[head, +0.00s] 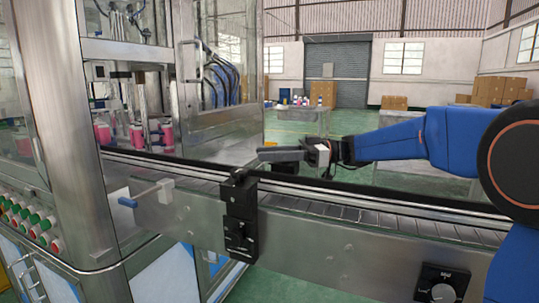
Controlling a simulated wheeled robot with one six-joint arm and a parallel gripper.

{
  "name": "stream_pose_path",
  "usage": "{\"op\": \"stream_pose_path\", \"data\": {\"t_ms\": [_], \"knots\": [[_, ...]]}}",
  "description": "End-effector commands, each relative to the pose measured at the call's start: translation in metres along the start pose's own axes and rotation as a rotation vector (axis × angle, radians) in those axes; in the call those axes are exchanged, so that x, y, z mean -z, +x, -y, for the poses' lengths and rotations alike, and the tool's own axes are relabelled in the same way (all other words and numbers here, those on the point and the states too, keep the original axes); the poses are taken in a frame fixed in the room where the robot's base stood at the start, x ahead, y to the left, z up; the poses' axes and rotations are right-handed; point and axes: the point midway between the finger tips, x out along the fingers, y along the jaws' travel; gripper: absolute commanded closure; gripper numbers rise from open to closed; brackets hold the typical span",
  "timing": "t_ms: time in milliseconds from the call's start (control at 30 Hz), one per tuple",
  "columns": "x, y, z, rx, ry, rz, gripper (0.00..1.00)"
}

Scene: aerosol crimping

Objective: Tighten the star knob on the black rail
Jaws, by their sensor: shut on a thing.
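The black rail (360,190) runs along the conveyor's edge from the machine towards the right. A black bracket (239,212) is fixed on the conveyor's front side, with a small dark knob-like part (240,174) at its top by the rail. I take this part for the star knob; its lobes are too small to make out. My gripper (260,157) comes in from the right, level, with its grey fingers at the bracket's top. It is shut on the star knob, though the fingers hide the contact. How tight the knob is cannot be seen.
A steel and glass machine (75,140) with pink cans (137,135) stands at the left. A sensor with a blue end (128,202) juts out left of the bracket. A control dial (440,285) is at lower right.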

Motion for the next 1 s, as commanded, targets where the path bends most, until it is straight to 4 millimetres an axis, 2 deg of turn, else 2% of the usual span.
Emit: {"op": "stream_pose_path", "data": {"t_ms": [600,1000], "knots": [[0.000,-0.003,-0.014,-0.383,-0.001,0.001,0.90],[0.000,-0.005,-0.019,-0.479,0.000,0.001,0.90]]}}
